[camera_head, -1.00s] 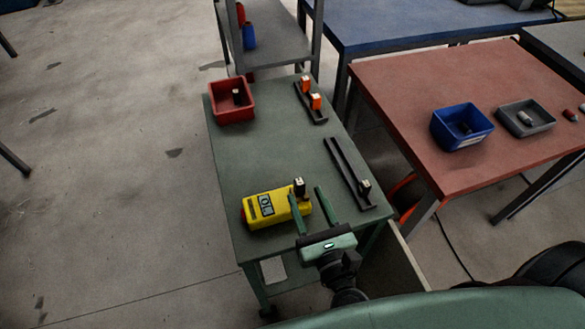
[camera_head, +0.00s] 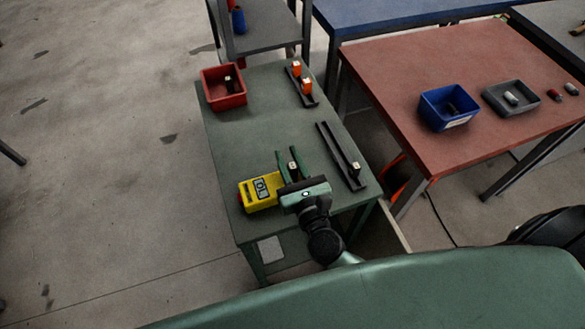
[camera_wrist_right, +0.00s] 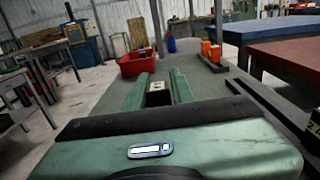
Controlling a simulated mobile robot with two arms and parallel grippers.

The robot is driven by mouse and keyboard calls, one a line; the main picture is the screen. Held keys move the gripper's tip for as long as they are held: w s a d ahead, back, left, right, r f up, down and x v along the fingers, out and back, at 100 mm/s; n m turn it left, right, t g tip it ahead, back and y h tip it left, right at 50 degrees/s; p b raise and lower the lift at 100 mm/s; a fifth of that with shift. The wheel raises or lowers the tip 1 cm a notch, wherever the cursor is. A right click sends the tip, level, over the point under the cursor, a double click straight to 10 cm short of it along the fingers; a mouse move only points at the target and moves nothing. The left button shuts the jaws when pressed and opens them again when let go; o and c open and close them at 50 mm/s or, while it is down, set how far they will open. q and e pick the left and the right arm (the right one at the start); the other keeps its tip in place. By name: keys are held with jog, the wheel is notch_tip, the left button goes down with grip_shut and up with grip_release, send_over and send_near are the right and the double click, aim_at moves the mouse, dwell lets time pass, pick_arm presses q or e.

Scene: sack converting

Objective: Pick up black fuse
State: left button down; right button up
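A black fuse with a pale top (camera_head: 293,166) is between the fingers of my right gripper (camera_head: 290,163), beside the right end of a yellow meter (camera_head: 258,194) on the green table. In the right wrist view the fuse (camera_wrist_right: 158,95) sits between the two green fingers (camera_wrist_right: 158,88), which are close against both sides. Whether the fuse is off the table I cannot tell. Another black fuse (camera_head: 355,167) stands on a dark rail (camera_head: 335,149) to the right. A dark fuse-like piece (camera_head: 228,80) is in the red bin (camera_head: 233,101). My left gripper is not in view.
Orange pieces (camera_head: 297,66) stand on a second rail at the table's back. The red table (camera_head: 410,75) to the right holds a blue bin (camera_head: 430,96) and a grey tray (camera_head: 520,108). The middle of the green table (camera_head: 260,130) is clear.

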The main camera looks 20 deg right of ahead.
grip_shut()
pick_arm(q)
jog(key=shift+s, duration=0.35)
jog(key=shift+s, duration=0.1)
